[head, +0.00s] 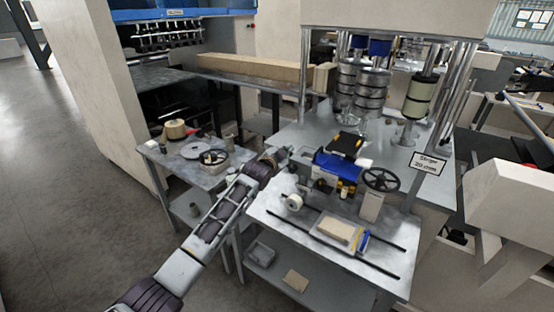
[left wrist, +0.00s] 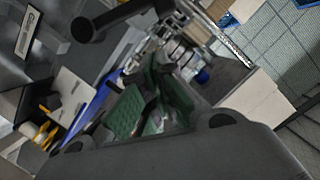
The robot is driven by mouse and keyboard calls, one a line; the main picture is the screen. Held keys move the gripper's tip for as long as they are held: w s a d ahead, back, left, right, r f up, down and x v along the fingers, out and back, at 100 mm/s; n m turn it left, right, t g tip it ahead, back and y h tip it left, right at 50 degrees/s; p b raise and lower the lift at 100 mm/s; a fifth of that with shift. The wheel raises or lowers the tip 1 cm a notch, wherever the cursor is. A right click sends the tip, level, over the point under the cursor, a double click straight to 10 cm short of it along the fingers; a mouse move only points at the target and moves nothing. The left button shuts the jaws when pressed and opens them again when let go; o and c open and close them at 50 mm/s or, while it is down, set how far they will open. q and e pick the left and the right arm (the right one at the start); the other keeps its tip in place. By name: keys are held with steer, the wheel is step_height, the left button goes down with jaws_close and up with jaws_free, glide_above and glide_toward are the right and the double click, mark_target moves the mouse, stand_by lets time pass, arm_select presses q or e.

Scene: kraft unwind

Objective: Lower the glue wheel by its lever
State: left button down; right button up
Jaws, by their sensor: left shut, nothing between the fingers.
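The blue glue unit (head: 337,166) stands on the metal bench, with a black top. A small white wheel (head: 294,202) sits at its left front; I cannot tell for sure that it is the glue wheel. My left gripper (head: 286,156) is shut and empty, at the left of the blue unit and above the bench. In the left wrist view its green finger pads (left wrist: 145,105) show close together. A dark bar with a rounded end (left wrist: 84,29) crosses the top of that view; it may be the lever. Touch between it and the fingers does not show. My right gripper is out of view.
A black handwheel (head: 381,179) stands right of the blue unit. A tray with a tan block (head: 338,229) lies on the bench front between dark rails. A side table (head: 178,172) with rolls is at left.

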arm_select(q)
steer(key=b+v, duration=0.1)
steer(key=v, duration=0.7)
stand_by(0.5)
stand_by(0.4)
